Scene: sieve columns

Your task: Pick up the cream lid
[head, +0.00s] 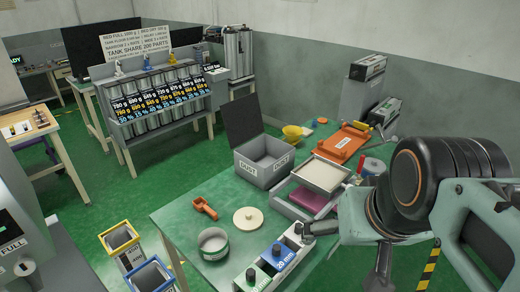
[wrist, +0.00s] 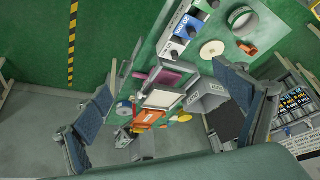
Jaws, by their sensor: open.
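The cream lid (head: 248,217) is a flat round disc with a small knob. It lies on the green table, between the orange scoop and the white block with coloured labels. It also shows in the wrist view (wrist: 212,48), up and to the right of the picture's middle. My gripper (head: 342,250) is at the right of the head view, above the table's right side and apart from the lid. In the wrist view my gripper (wrist: 170,90) has its two fingers spread wide, with nothing between them.
A round green-and-grey container (head: 213,243) and an orange scoop (head: 204,207) lie near the lid. The labelled block (head: 275,262) stands in front. A grey dust box (head: 264,160) with raised flap and a framed sieve tray (head: 320,175) stand behind.

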